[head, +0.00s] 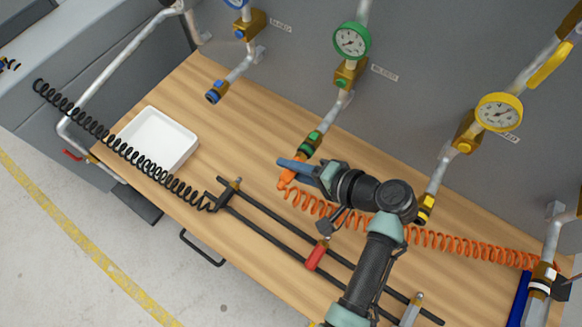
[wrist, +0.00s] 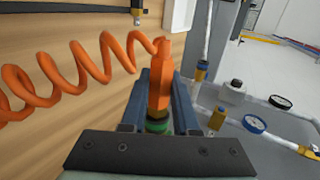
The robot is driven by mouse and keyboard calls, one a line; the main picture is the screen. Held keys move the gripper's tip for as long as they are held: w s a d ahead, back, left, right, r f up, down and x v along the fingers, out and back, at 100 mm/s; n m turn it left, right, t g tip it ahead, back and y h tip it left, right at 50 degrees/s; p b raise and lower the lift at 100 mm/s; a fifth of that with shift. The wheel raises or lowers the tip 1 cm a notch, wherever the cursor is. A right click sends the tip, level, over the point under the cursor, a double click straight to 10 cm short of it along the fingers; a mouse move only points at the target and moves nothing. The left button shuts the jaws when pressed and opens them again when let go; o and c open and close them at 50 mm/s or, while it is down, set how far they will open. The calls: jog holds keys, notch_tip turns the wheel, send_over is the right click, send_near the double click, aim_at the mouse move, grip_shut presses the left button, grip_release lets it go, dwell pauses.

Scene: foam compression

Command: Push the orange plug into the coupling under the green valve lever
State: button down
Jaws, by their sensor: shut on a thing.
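The orange plug (head: 287,177) is between the blue fingers of my gripper (head: 285,165), with its hose trailing off. In the wrist view the plug (wrist: 160,72) stands between the two fingers. Its lower end meets or overlaps a green ring (wrist: 157,126) near the bracket. The green-collared coupling (head: 312,140) hangs at the lower end of the slanted pipe below the green-rimmed gauge (head: 351,41), just above my gripper. I cannot tell whether the plug touches or enters the coupling. I do not clearly make out a green lever.
The orange coiled hose (head: 450,242) runs right across the wooden bench (head: 260,130). Black rails (head: 270,232) with a red-handled part (head: 317,254) lie in front. A white tray (head: 160,120) and black coiled hose (head: 95,125) are left. Blue (head: 215,93) and yellow (head: 427,205) couplings flank the green one.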

jog(key=shift+w+d+r, duration=0.1)
jog(key=shift+w+d, duration=0.05)
jog(key=shift+w, duration=0.05)
jog(key=c, duration=0.9)
grip_release()
jog(key=o, duration=0.3)
jog(key=shift+s, duration=0.1)
